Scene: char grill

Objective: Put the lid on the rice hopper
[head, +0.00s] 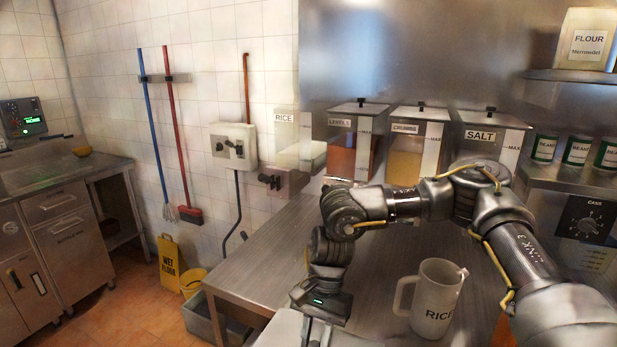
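A flat pale grey plate (278,332), which looks like the lid, is partly in view at the bottom edge. My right gripper (318,334) points down at this plate, far in front of the hopper. Its fingers are mostly cut off or hidden, so I cannot tell whether it grips the plate. My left gripper is not in view.
Lidded lentils (352,136), crumbs (406,155) and salt (480,136) hoppers stand right of the rice hopper. A white jug marked RICE (437,300) stands on the steel counter (262,258), right of my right gripper. The counter's left part is clear.

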